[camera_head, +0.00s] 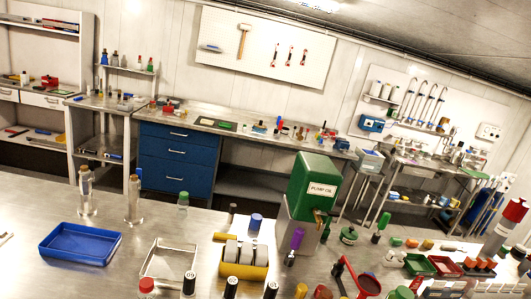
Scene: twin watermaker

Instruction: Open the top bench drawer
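A blue drawer unit (147,170) stands under the long metal bench along the back wall, left of the middle of the view. It has three stacked drawers with light bar handles. The top drawer (160,132) is just below the bench top, with its handle (178,135) near the middle of its front. All the drawer fronts look flush and shut. The unit's lower part is partly hidden behind the near table. My gripper is not in view.
A near metal table (30,205) spans the foreground between me and the drawers. Another bench with pale drawers (32,99) stands far left.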

